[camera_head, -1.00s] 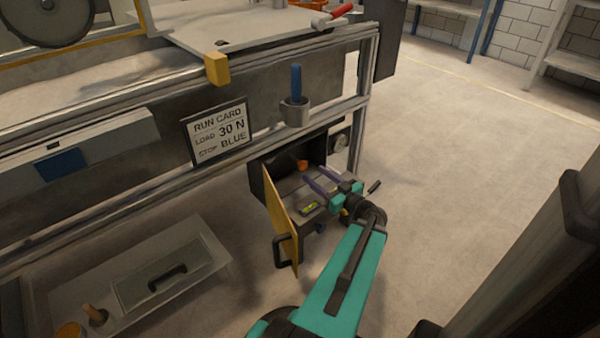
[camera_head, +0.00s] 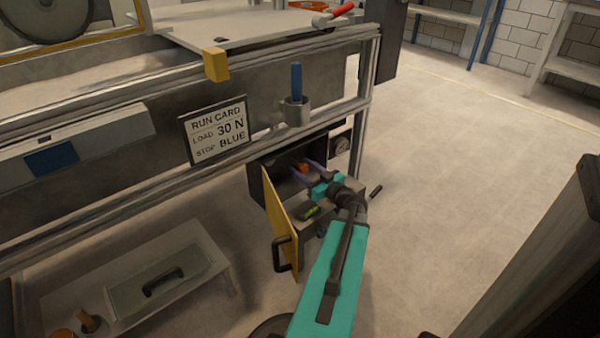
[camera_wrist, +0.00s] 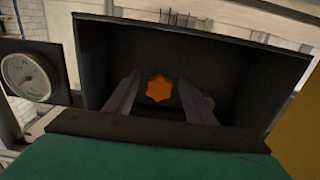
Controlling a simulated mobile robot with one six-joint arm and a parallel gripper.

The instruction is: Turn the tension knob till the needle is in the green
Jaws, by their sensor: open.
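The orange lobed tension knob (camera_wrist: 159,88) is on the back wall inside the dark box (camera_head: 266,185). It also shows as a small orange spot in the head view (camera_head: 303,168). My gripper (camera_wrist: 157,90) is open, its two purple fingers pointing into the box, one on each side of the knob in the wrist picture. The gap in depth between fingertips and knob is hard to tell. The round dial (camera_wrist: 31,77) is on a dark plate left of the box in the wrist view; its needle is too small to read. In the head view the dial (camera_head: 340,145) is partly hidden.
The box's yellow door (camera_head: 281,225) stands open, with a black handle. A run card (camera_head: 217,132) reads load 30 N, stop blue. The floor at right is clear.

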